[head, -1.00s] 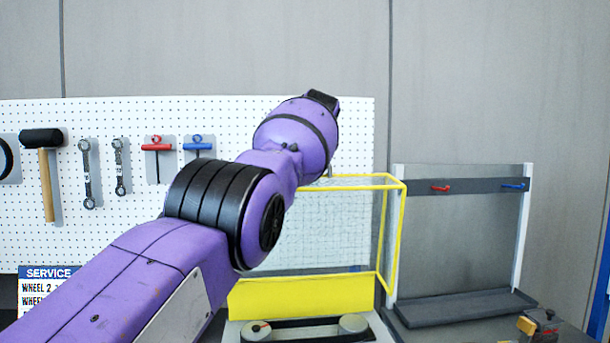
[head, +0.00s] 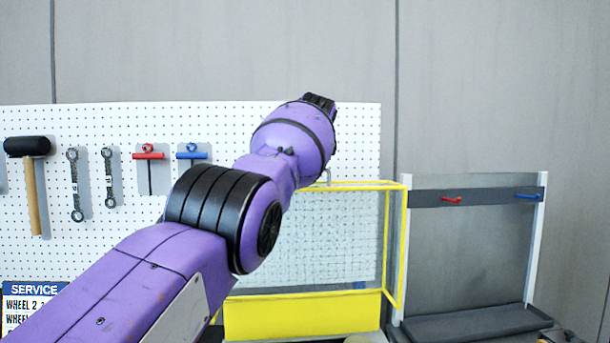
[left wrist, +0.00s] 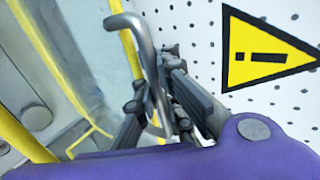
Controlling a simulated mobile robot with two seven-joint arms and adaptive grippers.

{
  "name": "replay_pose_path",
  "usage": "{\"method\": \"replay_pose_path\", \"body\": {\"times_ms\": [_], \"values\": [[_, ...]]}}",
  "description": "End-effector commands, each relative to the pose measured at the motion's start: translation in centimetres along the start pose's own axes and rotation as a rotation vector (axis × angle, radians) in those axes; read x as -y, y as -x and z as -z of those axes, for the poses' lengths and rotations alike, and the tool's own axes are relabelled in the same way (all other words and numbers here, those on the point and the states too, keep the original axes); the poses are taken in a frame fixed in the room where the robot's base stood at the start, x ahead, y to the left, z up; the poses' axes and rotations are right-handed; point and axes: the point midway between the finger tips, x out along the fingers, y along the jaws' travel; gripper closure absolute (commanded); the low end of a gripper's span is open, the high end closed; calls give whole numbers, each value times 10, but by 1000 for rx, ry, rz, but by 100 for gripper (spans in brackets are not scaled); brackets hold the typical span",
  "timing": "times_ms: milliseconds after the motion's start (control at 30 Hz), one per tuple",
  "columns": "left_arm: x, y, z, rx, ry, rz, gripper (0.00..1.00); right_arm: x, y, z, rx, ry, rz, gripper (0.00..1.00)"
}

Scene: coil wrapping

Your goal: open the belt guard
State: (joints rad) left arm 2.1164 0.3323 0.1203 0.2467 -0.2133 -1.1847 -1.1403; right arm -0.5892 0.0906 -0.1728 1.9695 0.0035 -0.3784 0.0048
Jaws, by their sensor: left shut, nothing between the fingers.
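The belt guard is a yellow frame (head: 398,290) with clear mesh and a solid yellow lower panel (head: 300,317), standing upright in the middle of the head view. My left arm hides its upper left part. In the left wrist view a bent grey metal handle (left wrist: 143,40) runs down close to the fingers of my left gripper (left wrist: 160,80). The gripper is shut with nothing held; the handle overlaps the fingers in the picture, and I cannot tell whether they touch. A yellow guard bar (left wrist: 130,50) shows beside the handle. My right gripper is out of view.
A white pegboard (head: 90,255) with a mallet (head: 30,170), wrenches and T-handle tools hangs behind. A warning sign (left wrist: 262,52) is near the gripper. A grey rack (head: 470,245) with red and blue hooks stands right of the guard. A service sign (head: 30,305) is lower left.

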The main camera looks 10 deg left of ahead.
Motion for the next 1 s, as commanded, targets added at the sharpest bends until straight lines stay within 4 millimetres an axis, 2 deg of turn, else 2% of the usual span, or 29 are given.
{"method": "replay_pose_path", "body": {"times_ms": [33, 133, 267, 733, 1000], "values": [[16, 14, -1, -5, 4, 32, 100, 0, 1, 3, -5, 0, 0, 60], [16, 14, -1, -5, 4, 32, 98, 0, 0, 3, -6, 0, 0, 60], [16, 13, -1, -4, 4, 30, 83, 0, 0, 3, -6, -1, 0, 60], [11, 12, 0, -2, 4, 20, 83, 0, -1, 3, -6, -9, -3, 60], [9, 30, 0, -3, 3, 20, 83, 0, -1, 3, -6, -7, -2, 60]]}}
